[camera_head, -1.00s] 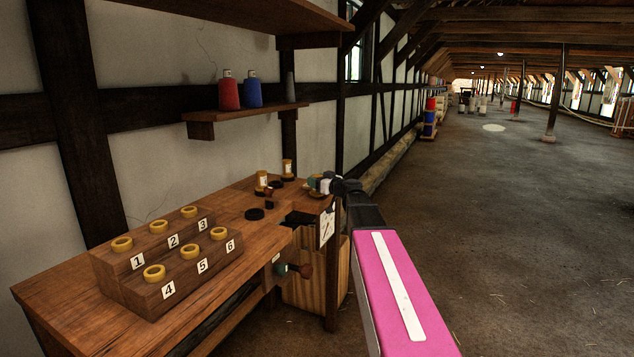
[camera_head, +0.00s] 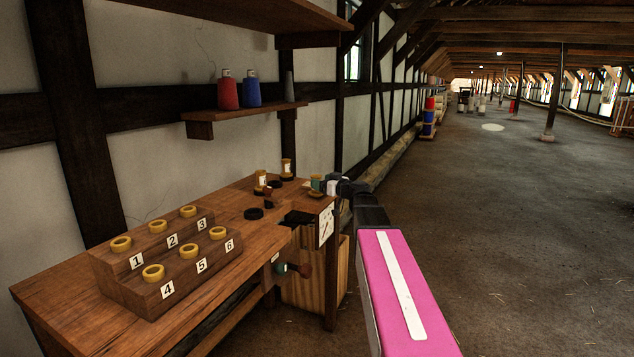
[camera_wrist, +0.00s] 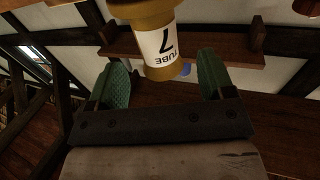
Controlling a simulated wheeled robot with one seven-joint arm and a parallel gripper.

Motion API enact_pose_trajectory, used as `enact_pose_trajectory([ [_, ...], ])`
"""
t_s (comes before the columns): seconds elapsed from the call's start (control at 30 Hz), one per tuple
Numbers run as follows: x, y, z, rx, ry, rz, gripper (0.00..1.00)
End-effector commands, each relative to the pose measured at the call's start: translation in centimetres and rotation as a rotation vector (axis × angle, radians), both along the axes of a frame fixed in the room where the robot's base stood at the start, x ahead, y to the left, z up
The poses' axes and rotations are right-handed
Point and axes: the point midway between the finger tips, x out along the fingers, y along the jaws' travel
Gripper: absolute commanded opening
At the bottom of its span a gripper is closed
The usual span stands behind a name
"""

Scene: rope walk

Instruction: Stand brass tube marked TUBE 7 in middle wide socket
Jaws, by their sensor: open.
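In the wrist view the brass tube marked TUBE 7 (camera_wrist: 160,48) shows its white label upside down. It lies ahead of and between the green fingers of my gripper (camera_wrist: 165,80), with gaps on both sides. My gripper is open. In the head view my gripper (camera_head: 317,183) is over the far right end of the bench. Two brass tubes with pale labels, one nearer (camera_head: 260,182) and one farther (camera_head: 287,168), stand at the back of the bench; their markings are too small to read. Dark round rings lie there, one in front (camera_head: 254,214); I cannot tell which is the middle wide socket.
A stepped wooden block (camera_head: 185,262) with brass rings numbered 1 to 6 stands on the bench (camera_head: 75,295). Red (camera_head: 228,92) and blue (camera_head: 252,92) spools sit on a wall shelf. A wooden bin (camera_head: 315,280) stands below the bench end. The floor to the right is open.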

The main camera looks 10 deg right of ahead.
Motion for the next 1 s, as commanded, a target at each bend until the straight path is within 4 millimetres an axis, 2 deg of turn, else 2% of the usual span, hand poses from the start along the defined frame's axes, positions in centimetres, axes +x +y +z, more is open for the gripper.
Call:
enact_pose_trajectory([
  [0.03,-1.3,-0.6,0.0,0.0,0.0,-0.002,0.75],
  [0.1,-2.5,-1.6,0.0,0.0,0.0,-0.002,0.75],
  [0.3,-5.3,-3.6,0.0,0.0,0.0,-0.001,0.75],
  [0.5,-6.7,-4.7,0.0,0.0,0.0,0.0,0.75],
  [0.73,-7.0,-4.8,-0.3,-0.001,0.008,0.004,0.75],
  [0.87,-7.7,-3.2,-2.5,-0.009,0.087,0.031,0.75],
  [0.97,-8.9,-1.1,-6.0,-0.023,0.214,0.065,0.75],
  [1.0,-9.6,-0.1,-7.7,-0.033,0.28,0.078,0.75],
])
